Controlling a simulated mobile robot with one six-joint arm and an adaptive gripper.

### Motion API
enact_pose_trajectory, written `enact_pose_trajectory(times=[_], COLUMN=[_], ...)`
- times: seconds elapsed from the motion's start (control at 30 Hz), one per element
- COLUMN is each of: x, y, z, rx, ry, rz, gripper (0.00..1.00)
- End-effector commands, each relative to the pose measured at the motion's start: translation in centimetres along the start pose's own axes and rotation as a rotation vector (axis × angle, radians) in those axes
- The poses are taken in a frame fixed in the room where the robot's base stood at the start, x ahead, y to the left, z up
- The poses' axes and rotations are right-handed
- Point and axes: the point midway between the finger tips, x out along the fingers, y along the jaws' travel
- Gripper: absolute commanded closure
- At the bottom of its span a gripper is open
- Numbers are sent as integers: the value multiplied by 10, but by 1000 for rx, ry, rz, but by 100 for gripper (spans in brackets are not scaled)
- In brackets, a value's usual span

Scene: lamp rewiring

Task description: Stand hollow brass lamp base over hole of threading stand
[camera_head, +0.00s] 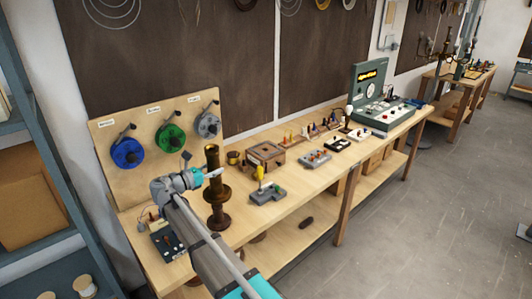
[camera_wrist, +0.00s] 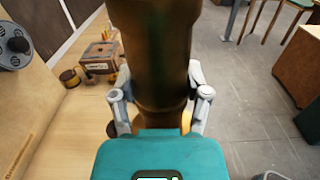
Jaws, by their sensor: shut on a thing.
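The brass lamp base (camera_head: 217,190) is a dark, turned column with a wide collar and a broad foot, standing upright near the bench's left front. My gripper (camera_head: 212,174) is shut on its upper column from the left. In the wrist view the brass column (camera_wrist: 155,65) fills the space between my gripper's fingers (camera_wrist: 160,100). Whether its foot touches anything is not clear. I cannot pick out the threading stand with its hole for certain; what lies under the foot is hidden.
A grey block with a yellow-topped tool (camera_head: 267,192) stands right of the lamp base. A wooden box (camera_head: 265,154) and a small brass cup (camera_head: 233,157) are behind. A board with blue, green and grey spools (camera_head: 170,140) stands behind left. A dark device (camera_head: 166,241) lies at front left.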

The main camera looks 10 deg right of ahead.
Motion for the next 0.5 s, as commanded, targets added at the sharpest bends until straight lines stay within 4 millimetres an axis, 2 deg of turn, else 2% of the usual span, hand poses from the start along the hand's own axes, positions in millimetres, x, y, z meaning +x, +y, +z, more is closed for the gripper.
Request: enact_pose_trajectory(times=[0.5], x=[1], y=[0], z=[-29], rx=[0], ry=[-3], rz=[-1], gripper=[100])
